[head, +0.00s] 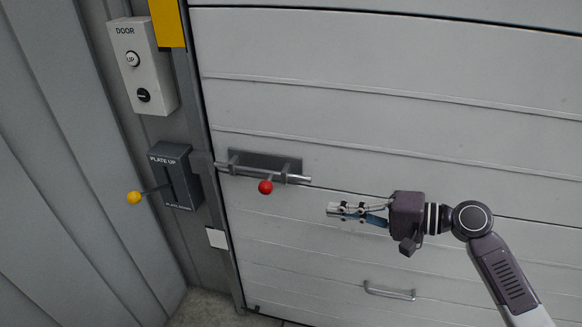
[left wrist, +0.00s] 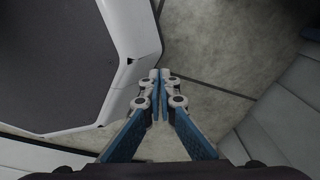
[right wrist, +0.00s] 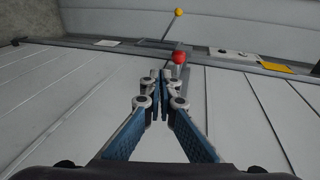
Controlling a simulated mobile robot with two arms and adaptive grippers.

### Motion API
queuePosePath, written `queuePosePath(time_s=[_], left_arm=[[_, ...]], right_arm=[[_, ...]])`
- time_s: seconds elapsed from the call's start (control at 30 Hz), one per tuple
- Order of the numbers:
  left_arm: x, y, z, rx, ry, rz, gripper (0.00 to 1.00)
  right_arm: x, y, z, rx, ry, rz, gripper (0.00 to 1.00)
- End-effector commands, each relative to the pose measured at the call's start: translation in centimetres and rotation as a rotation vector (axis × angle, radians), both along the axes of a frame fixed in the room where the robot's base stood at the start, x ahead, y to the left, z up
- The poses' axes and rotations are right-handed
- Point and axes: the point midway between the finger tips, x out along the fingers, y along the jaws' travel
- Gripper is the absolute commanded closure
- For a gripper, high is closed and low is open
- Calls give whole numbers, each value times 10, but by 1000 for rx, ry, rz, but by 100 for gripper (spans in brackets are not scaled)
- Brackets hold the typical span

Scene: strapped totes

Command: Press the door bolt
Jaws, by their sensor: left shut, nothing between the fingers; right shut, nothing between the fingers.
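The door bolt (head: 240,172) is a metal rod in a dark bracket on the white sectional door (head: 400,100). Its left end reaches the door's left frame. A red knob (head: 265,187) hangs from the rod; it also shows in the right wrist view (right wrist: 179,57), just beyond the fingertips. My right gripper (head: 332,210) is shut and empty, pointing left in front of the door, right of and a little below the red knob, apart from it. My left gripper (left wrist: 160,76) is shut and empty over the floor, outside the head view.
Left of the door are a DOOR button box (head: 144,65) and a PLATE UP lever box (head: 176,175) with a yellow knob (head: 134,198) sticking out. A door handle (head: 389,292) is low on the door. A corrugated wall (head: 60,180) bounds the left.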

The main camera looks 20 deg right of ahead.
Motion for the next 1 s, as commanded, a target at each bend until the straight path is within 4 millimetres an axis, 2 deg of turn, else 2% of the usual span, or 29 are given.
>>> queuePosePath(time_s=[0.03,0.1,0.2,0.67,1.0], left_arm=[[-5,1,4,1,4,-1,100],[-9,2,4,1,6,-1,100],[-12,3,3,2,7,-2,100],[-12,2,5,1,6,-2,100],[-11,2,21,2,7,-2,100]], right_arm=[[0,-1,16,20,-7,4,100],[0,-1,28,44,-13,6,100],[0,-2,35,59,-17,8,100],[6,4,34,61,-18,9,100],[45,47,25,63,-18,9,100]])
